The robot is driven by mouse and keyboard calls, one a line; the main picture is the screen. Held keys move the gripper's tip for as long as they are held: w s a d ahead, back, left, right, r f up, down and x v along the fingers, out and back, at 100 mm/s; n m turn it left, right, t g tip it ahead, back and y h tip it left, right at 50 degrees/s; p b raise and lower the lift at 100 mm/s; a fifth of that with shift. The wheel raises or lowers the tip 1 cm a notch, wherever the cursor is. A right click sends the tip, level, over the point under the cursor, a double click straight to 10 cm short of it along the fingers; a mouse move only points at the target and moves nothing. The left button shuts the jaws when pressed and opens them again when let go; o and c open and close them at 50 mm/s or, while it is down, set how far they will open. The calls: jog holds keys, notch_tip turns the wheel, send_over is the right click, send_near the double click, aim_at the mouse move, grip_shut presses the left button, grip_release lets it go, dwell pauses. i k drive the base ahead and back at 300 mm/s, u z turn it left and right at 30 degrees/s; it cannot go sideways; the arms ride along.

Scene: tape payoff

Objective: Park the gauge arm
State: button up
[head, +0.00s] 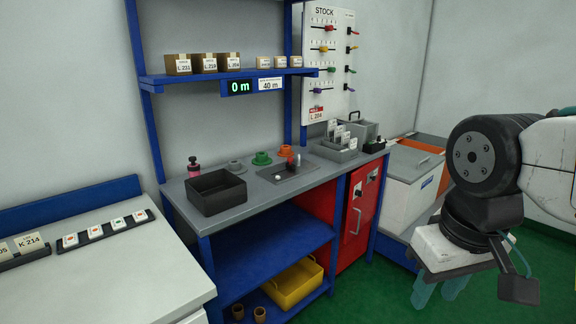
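A small dark plate (288,173) is set in the grey bench top, with a dark and red upright part (293,161) and a small pale knob on it. This may be the gauge arm, but it is too small to tell its position. A green readout (238,88) on the shelf edge shows 0 m, beside a 40 m label (270,84). My gripper (438,289) hangs at the lower right, away from the bench. Its two teal fingers are apart, with nothing seen between them.
Grey trays (337,152) stand right. A red cabinet (359,215) is below. A white counter (110,270) is at left; green floor is clear in front.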

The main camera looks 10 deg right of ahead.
aim_at(289, 164)
jog(key=z, duration=0.1)
jog(key=k, duration=0.8)
jog(key=u, duration=0.45)
jog(key=i, duration=1.7)
